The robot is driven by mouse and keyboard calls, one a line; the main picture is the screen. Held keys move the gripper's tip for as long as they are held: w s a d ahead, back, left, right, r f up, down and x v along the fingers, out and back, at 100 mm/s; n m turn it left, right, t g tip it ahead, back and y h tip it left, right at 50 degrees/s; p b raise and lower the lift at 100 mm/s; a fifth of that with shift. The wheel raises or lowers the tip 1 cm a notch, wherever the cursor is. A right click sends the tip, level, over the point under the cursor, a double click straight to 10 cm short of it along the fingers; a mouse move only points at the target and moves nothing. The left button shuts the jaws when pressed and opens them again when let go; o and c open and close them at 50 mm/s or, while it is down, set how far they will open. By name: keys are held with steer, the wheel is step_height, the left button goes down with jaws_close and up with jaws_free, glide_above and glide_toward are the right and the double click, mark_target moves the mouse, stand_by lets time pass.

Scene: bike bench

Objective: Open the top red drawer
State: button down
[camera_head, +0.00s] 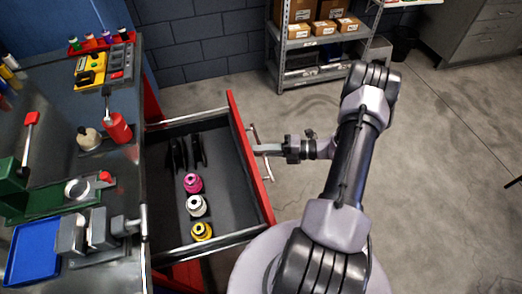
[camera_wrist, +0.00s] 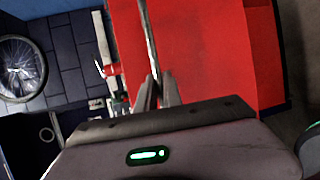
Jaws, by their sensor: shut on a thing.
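The top red drawer (camera_head: 250,160) is pulled well out from the bench. Its dark inside shows in the head view, with pink, white and yellow round parts (camera_head: 196,206) and black tools (camera_head: 188,152) in it. A metal bar handle (camera_head: 264,170) runs along its red front. My gripper (camera_head: 262,150) is at the handle, on the outer side of the drawer front. In the wrist view my gripper (camera_wrist: 158,88) is shut on the handle bar (camera_wrist: 149,35), with the red front (camera_wrist: 210,50) behind it. The exact finger contact is small in the head view.
The bench top (camera_head: 125,165) on the left holds a blue tray (camera_head: 32,250), a vise (camera_head: 98,232), a red bottle (camera_head: 117,128) and a yellow case (camera_head: 90,70). A metal shelf (camera_head: 300,50) with boxes stands at the back. The floor to the right is clear.

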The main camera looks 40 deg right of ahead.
steer(key=c, duration=1.8)
jaws_free()
steer(key=shift+o, duration=0.2)
steer(key=p+v, duration=0.3)
steer(key=v, duration=1.4)
steer(key=shift+d+r, duration=0.15)
steer(key=shift+r, duration=0.05)
steer(key=shift+s, duration=0.1)
